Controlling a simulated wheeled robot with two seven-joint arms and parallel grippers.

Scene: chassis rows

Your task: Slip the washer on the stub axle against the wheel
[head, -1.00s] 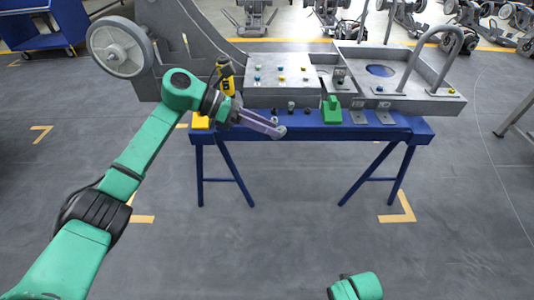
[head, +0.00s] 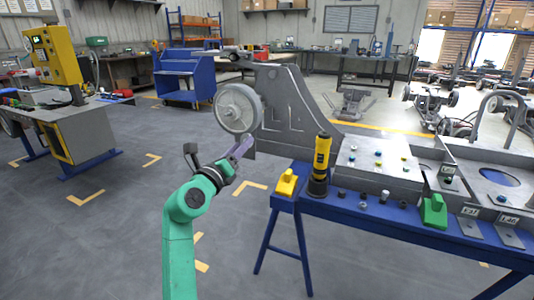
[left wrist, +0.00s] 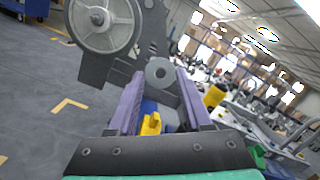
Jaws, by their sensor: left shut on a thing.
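My left gripper (head: 243,146) has purple fingers and is shut on the washer. The washer (left wrist: 160,73), a grey ring with a dark hole, sits between the fingertips in the left wrist view; I cannot make it out clearly in the head view. The wheel (head: 226,97), grey with a pale hub, is mounted on the grey chassis plate (head: 289,104); the gripper is just below it. In the left wrist view the wheel (left wrist: 124,33) is up and left of the washer, apart from it. The stub axle (left wrist: 97,17) shows at its hub. My right gripper is out of view.
The blue bench (head: 340,203) carries a yellow block (head: 286,183), a yellow-black tool (head: 320,165), a green block (head: 434,211) and small fittings. A grey panel with coloured knobs (head: 379,158) stands behind. Floor left of the bench is clear.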

